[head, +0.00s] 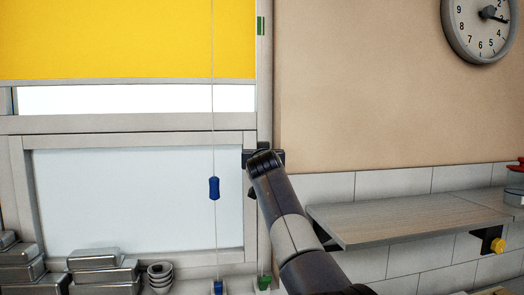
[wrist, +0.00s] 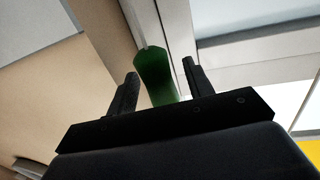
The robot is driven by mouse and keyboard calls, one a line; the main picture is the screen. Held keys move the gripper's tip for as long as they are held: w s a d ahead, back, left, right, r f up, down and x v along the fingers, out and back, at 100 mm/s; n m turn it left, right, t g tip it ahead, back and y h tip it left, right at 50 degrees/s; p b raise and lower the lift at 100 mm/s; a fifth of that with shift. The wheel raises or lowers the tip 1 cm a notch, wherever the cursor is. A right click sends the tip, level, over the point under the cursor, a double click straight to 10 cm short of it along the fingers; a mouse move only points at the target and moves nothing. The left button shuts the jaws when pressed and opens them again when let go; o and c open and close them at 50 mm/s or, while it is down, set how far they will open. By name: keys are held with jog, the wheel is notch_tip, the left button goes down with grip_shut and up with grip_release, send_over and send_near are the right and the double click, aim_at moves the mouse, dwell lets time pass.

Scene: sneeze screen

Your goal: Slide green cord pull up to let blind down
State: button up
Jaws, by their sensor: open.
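The green cord pull (wrist: 155,72) shows in the wrist view as a dark green cylinder between the two fingers of my gripper (wrist: 160,68). The fingers are open, with a visible gap on each side of the pull. In the head view my gripper (head: 263,158) is at the right side of the window frame and hides the pull. The yellow blind (head: 120,40) covers the upper part of the window. Its lower edge hangs above a bright strip of uncovered glass.
A blue cord pull (head: 214,188) hangs on its own cord to the left of my gripper. A green piece (head: 263,282) and a blue piece (head: 217,287) sit low at the sill. A shelf (head: 410,215) juts out at right; metal containers (head: 100,270) stand lower left.

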jog(key=shift+c, duration=0.6)
grip_shut()
